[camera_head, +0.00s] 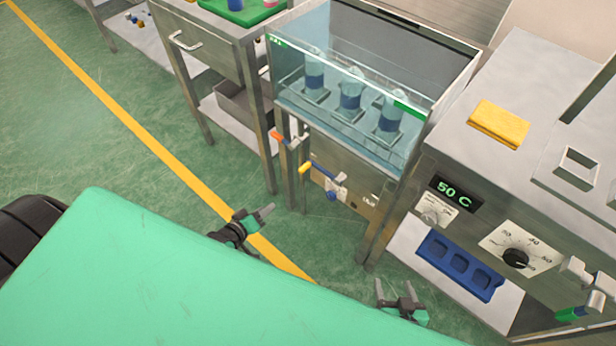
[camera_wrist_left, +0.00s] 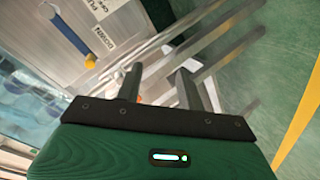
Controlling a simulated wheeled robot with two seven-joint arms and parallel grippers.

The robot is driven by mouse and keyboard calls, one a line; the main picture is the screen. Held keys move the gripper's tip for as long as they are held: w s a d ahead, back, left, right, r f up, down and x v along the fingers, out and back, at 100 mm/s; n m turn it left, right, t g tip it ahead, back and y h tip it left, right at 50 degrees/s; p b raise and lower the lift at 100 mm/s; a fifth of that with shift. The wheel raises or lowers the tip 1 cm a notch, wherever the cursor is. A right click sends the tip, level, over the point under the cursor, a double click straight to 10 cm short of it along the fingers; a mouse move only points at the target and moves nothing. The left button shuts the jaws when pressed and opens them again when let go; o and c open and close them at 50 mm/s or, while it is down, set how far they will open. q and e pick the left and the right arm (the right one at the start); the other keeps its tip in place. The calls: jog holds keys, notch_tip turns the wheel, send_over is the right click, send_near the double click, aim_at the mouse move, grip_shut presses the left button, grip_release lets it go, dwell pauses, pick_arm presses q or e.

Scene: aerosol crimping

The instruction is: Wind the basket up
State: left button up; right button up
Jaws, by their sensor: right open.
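Three blue-and-white cans (camera_head: 351,92) stand in square holders inside a glass-walled tank (camera_head: 335,131) of bluish water. I cannot make out the basket's full outline. On the tank's front are a lever with an orange grip (camera_head: 277,136) and a blue lever with a yellow end (camera_head: 322,175). The blue lever (camera_wrist_left: 70,32) also shows in the left wrist view, beside a "DOWN" label. My left gripper (camera_head: 256,213) is open and empty, below and left of the levers. In its wrist view the fingers (camera_wrist_left: 158,85) are apart. My right gripper (camera_head: 394,290) is open and empty, low at the right.
A steel bench (camera_head: 545,90) at the right carries a yellow cloth (camera_head: 499,124), a 50 C display (camera_head: 453,190) and a dial (camera_head: 516,258). A blue rack (camera_head: 460,267) lies on its lower shelf. Steel legs stand under the tank. Green floor is clear at the left.

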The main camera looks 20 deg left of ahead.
pick_arm(q)
notch_tip(320, 180, up, 2)
jog(key=w+d+n+t+h+b, duration=0.1)
jog(key=w+t+b, duration=0.1)
jog(key=b, duration=0.2)
jog(key=n+t+h+b, duration=0.2)
jog(key=n+b, duration=0.1)
jog(key=b, duration=0.2)
send_near(309, 163)
jog(key=x, duration=0.3)
jog(key=b+x, duration=0.1)
jog(key=x, duration=0.2)
jog(key=f+x, duration=0.1)
jog(key=x, duration=0.1)
jog(key=shift+w+r+b, duration=0.1)
jog(key=shift+w+b, duration=0.2)
jog(key=shift+w, duration=0.15)
jog(key=shift+w+d, duration=0.15)
jog(key=shift+w, duration=0.35)
pick_arm(e)
notch_tip(309, 163, up, 21)
jog(key=w+t+y, duration=0.2)
jog(key=t, duration=0.7)
jog(key=shift+w+d+r+m, duration=0.15)
jog(key=shift+w+d+m, duration=0.1)
jog(key=shift+w+m, duration=0.15)
pick_arm(q)
grip_shut()
